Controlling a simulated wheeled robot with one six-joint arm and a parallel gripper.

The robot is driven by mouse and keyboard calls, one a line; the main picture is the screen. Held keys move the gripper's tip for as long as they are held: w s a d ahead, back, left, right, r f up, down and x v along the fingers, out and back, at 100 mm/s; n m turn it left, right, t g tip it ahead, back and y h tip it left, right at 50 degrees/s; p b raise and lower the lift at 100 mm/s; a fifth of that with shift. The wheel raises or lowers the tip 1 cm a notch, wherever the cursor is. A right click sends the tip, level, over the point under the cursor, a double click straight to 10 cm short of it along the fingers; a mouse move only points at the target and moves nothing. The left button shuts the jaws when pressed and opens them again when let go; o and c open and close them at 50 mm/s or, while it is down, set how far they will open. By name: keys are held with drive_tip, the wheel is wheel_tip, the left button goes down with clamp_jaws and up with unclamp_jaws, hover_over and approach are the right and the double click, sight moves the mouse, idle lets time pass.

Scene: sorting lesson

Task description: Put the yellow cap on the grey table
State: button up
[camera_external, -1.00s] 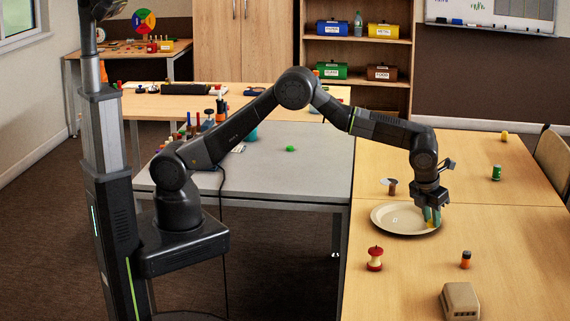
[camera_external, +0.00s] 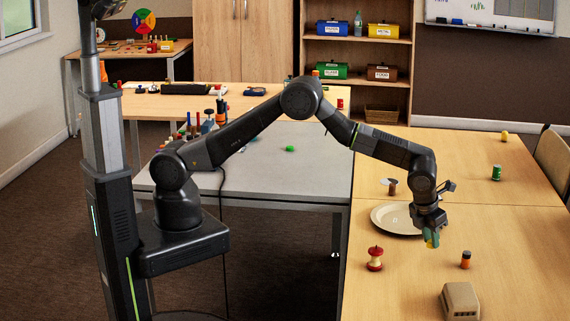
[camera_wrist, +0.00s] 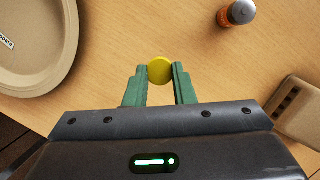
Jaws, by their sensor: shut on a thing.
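The yellow cap (camera_wrist: 160,71) is a small round disc held between the green fingertips of my gripper (camera_wrist: 159,80) in the wrist view. In the external view my gripper (camera_external: 432,238) hangs over the wooden table, near the front right rim of the beige plate (camera_external: 386,222); the cap is hardly visible there. The grey table (camera_external: 260,170) stands to the left of the wooden table, with a small green thing (camera_external: 289,149) on it and bottles at its far left side.
An apple core (camera_external: 375,259), an orange and black battery-like cylinder (camera_external: 466,259) and a beige box (camera_external: 460,300) stand on the wooden table near my gripper. The middle of the grey table is mostly clear.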

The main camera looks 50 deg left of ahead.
sight(428, 243)
drive_tip(key=shift+f, duration=1.85)
drive_tip(key=shift+f, duration=0.2)
drive_tip(key=o, duration=1)
drive_tip(key=shift+c, duration=0.2)
drive_tip(key=v, duration=1.3)
drive_tip(key=shift+w+b, duration=0.3)
drive_tip(key=shift+w, duration=0.05)
drive_tip(key=shift+o, duration=0.7)
drive_tip(key=shift+s+r, duration=0.1)
drive_tip(key=shift+r, duration=0.4)
